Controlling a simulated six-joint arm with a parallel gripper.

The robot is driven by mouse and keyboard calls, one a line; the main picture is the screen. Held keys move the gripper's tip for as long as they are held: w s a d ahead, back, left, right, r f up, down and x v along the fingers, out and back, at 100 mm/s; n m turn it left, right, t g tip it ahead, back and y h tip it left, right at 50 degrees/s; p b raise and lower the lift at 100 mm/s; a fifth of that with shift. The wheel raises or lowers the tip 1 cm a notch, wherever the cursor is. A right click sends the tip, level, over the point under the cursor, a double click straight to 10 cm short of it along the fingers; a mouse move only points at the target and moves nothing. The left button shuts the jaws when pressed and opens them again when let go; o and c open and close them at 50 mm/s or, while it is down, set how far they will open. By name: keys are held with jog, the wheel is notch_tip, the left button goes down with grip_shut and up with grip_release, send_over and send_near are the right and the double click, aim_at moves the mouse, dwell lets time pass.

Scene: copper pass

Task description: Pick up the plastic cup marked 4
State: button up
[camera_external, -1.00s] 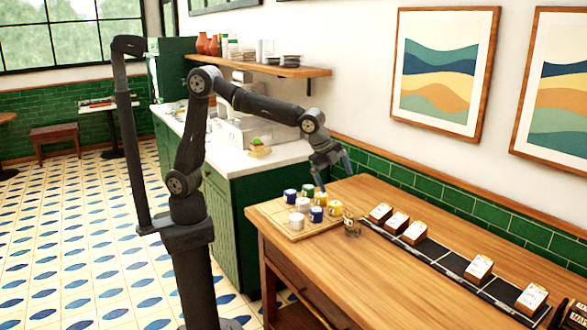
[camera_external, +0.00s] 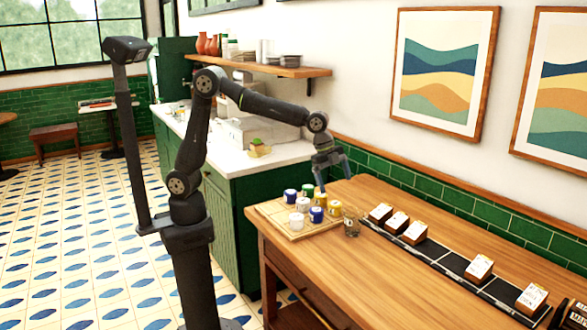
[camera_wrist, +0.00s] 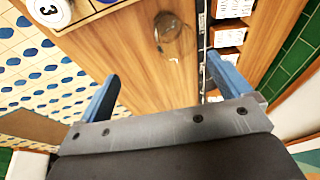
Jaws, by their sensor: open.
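In the external view, several small blue, white and yellow cups stand grouped on a wooden board (camera_external: 270,212) at the table's left end. Two of them are a white cup (camera_external: 297,220) and a yellow cup (camera_external: 335,208). A clear cup (camera_external: 352,228) stands just right of the board; it also shows in the wrist view (camera_wrist: 172,33). A round white top marked 3 (camera_wrist: 48,12) is partly cut off at the wrist view's upper left. I cannot make out a 4 anywhere. My gripper (camera_external: 334,178) is open and empty above the board's back side; its blue fingers show spread apart in the wrist view (camera_wrist: 165,87).
A dark strip (camera_external: 438,256) with several labelled boxes runs along the wooden table (camera_external: 340,275) to the right. The green-tiled wall (camera_external: 440,200) stands close behind. The table's front middle is clear. A white counter (camera_external: 225,160) lies behind left.

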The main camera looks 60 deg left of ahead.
aim_at(347, 210)
jog(key=w+a+f+g+h, duration=0.1)
jog(key=w+a+g+h, duration=0.15)
jog(key=w+a, duration=0.2)
jog(key=shift+t+h, duration=0.25)
jog(key=shift+h, duration=0.2)
jog(key=x, duration=1.2)
jog(key=shift+w+d, duration=0.1)
jog(key=shift+d, duration=0.15)
jog(key=shift+d+x, duration=0.2)
jog(key=shift+x, duration=2.65)
jog(key=shift+w+r, duration=0.1)
jog(key=shift+w, duration=0.1)
jog(key=c, duration=1)
